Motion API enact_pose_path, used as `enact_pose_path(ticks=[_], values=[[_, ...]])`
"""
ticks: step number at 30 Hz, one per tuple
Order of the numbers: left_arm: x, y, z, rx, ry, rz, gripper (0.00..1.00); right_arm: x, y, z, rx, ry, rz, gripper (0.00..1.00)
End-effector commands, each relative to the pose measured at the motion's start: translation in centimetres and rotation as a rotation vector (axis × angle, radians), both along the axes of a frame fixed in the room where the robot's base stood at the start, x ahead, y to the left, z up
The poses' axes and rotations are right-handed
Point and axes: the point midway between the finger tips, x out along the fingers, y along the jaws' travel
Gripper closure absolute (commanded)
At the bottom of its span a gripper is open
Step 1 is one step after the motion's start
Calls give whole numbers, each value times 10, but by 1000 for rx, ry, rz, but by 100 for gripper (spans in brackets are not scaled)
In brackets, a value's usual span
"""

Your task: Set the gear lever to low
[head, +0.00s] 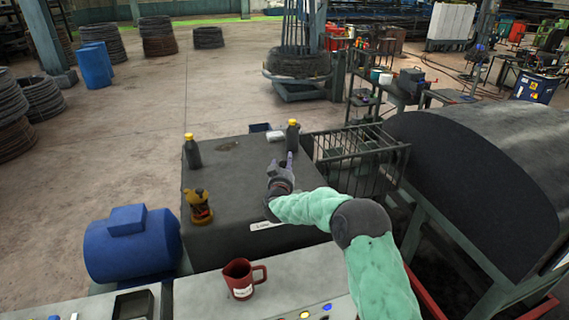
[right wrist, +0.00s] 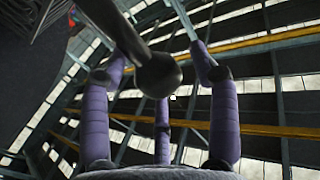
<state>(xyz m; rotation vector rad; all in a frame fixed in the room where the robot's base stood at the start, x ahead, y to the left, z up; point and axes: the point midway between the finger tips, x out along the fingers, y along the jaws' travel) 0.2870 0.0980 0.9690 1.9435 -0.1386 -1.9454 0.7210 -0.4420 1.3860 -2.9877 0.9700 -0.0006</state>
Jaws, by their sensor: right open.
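The gear lever shows in the right wrist view as a dark rod ending in a round black knob (right wrist: 160,76). The knob lies between the spread purple fingers of my right gripper, which is open; I cannot tell whether any finger touches it. In the head view my right gripper (head: 284,166) is over the right part of a dark grey box-shaped housing (head: 232,178), and the lever cannot be made out there, probably hidden by the hand. A white label (head: 266,226), seemingly reading "Low", is at the housing's near edge. My left gripper is not in view.
Dark bottles with yellow caps (head: 192,152) (head: 293,136) and a brown-yellow jug (head: 200,207) stand on the housing. A red mug (head: 240,279) is on the near panel. A blue motor (head: 130,244) is left, a wire basket (head: 358,160) right, and a large dark drum (head: 470,150) further right.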

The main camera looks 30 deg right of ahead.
Motion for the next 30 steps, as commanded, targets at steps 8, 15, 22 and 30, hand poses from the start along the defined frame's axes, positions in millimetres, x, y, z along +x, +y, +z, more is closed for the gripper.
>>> enact_pose_path(ticks=[8,15,22,30], values=[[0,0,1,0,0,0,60,3,-3,0,0,0,0,39],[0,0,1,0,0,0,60,3,-2,0,0,0,0,81],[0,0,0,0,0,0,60,3,-2,1,-3,-2,0,100],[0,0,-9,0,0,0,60,7,12,-1,-78,15,1,100]])
